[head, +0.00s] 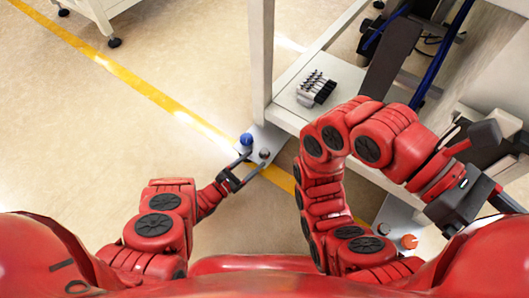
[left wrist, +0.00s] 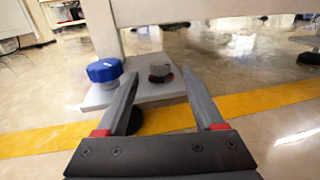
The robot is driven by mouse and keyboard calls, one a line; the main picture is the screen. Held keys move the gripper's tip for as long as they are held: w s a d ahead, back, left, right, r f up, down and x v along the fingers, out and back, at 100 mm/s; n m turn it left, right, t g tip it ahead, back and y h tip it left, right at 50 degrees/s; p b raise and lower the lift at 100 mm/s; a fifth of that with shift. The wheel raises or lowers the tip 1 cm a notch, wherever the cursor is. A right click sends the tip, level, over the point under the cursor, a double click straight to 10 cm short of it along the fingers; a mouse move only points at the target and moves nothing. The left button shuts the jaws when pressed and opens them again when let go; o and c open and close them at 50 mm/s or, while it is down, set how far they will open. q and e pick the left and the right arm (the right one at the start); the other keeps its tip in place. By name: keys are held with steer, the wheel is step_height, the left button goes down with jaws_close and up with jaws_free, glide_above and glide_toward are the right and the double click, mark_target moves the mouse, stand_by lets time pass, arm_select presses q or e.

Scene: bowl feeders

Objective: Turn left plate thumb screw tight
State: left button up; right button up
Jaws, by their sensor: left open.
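A grey metal plate (head: 269,135) sticks out at the foot of the white frame post; it also shows in the left wrist view (left wrist: 145,92). On it stands a blue round knob (head: 246,139), seen in the left wrist view (left wrist: 105,70) too. Next to it is a smaller dark screw or bolt (head: 264,153), also in the left wrist view (left wrist: 160,74). My left gripper (head: 240,170) is open and empty, just in front of the plate. In the left wrist view the dark piece lies between the fingertips' lines and the blue knob left of them. My right gripper (head: 480,197) is at the right edge.
Another plate (head: 398,215) with an orange knob (head: 409,241) is at lower right. A block of several dark-tipped pieces (head: 316,88) sits on the white frame's shelf (head: 345,72). A yellow floor line (head: 150,92) crosses the clear floor at left.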

mark_target(261, 154)
arm_select(q)
steer(key=b+x, duration=0.1)
steer(key=x, duration=0.3)
steer(key=shift+w+d, duration=0.75)
arm_select(e)
steer(key=shift+s+a+f+g+y, duration=0.1)
steer(key=shift+f+g+y, duration=0.1)
steer(key=shift+f+g, duration=0.25)
steer(key=shift+s+a+f+g+y, duration=0.1)
steer(key=shift+f+g+y, duration=0.1)
steer(key=shift+f+g, duration=0.25)
steer(key=shift+r, duration=0.1)
arm_select(q)
jaws_close()
